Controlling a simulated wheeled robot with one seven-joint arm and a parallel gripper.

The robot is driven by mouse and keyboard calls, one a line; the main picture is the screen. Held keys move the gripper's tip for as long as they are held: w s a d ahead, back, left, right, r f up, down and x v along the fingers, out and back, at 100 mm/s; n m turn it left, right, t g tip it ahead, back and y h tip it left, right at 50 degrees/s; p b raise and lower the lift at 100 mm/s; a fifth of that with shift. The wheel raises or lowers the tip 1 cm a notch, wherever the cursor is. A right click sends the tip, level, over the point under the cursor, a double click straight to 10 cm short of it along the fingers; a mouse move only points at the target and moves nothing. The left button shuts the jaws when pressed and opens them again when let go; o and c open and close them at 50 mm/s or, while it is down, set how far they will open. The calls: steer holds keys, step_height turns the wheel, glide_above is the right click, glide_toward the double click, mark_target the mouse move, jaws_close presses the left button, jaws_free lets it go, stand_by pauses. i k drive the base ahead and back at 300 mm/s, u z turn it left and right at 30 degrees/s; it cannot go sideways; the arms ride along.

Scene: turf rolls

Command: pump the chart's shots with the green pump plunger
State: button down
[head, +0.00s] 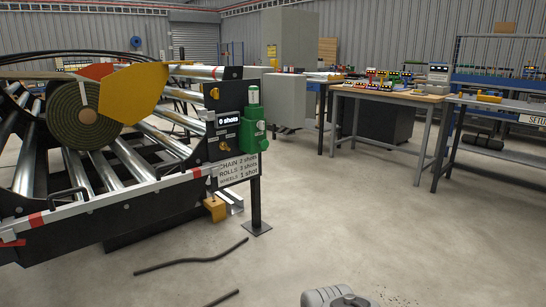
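The green pump (252,124) is mounted on the right end of the roller machine, on a dark post. A pale, translucent upright part (253,94) shows at its top; I cannot clearly tell the plunger from the pump body. A small display (228,119) left of the pump reads "0 shots". The white chart (238,169) below lists chain 2 shots, rolls 3 shots and, in smaller letters, apparently wheels 1 shot. My gripper is not in view; only a grey part, probably of my arm, shows at the bottom edge.
The roller machine (110,205) with a rolled turf (87,116) and yellow plate (133,93) fills the left. The post's foot (257,229) stands on the floor, near a yellow block (214,208). Dark hoses (190,261) lie in front. Workbenches (385,95) stand back right; the central floor is clear.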

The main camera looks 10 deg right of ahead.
mark_target(264, 144)
steer(key=u, duration=1.1)
steer(key=i, duration=0.75)
steer(key=u, duration=0.4)
steer(key=i, duration=0.85)
steer(key=z, duration=1.05)
steer(key=i, duration=0.6)
steer(key=z, duration=0.7)
